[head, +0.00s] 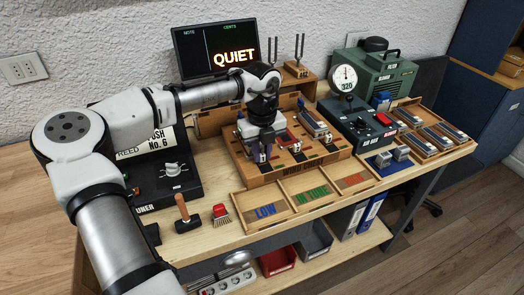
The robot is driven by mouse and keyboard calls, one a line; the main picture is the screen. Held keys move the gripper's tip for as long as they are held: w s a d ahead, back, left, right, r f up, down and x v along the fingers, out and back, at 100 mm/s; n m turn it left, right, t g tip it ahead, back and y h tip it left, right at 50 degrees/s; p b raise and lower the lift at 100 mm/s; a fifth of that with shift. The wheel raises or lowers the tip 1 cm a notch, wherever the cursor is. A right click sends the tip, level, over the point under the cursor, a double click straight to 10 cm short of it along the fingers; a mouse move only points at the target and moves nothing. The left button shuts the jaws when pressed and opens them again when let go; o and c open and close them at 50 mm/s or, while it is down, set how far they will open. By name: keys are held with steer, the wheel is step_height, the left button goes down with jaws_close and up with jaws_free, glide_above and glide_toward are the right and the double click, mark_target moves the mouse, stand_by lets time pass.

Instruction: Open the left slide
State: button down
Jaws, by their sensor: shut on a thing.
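The wooden wind chest (324,156), lettered "WIND CHEST" on its front, stands in the middle of the bench with several slots and small slides along its front. My gripper (262,150) reaches down from above at the chest's left slot. It is shut on the left slide, which the fingers mostly hide; how far the slide is out cannot be told. A middle slide (296,147) and a right slide (326,137) stand free to the right of my gripper.
A monitor (222,48) reading "QUIET" stands behind. Trays marked LOW (264,211), MEDIUM (311,194) and a third lie in front. A hammer (186,215) and red brush (220,214) lie front left.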

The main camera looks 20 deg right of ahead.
mark_target(268, 172)
steer(key=shift+s, duration=0.1)
steer(key=s+p, duration=0.1)
steer(key=s, duration=0.2)
steer(key=shift+s, duration=0.1)
steer(key=shift+s+f, duration=0.1)
steer(key=shift+s, duration=0.15)
steer(key=c, duration=1.3)
jaws_free()
steer(key=shift+s+d, duration=0.1)
step_height(268, 172, up, 14)
steer(key=shift+f+b, duration=0.1)
steer(key=shift+b, duration=0.65)
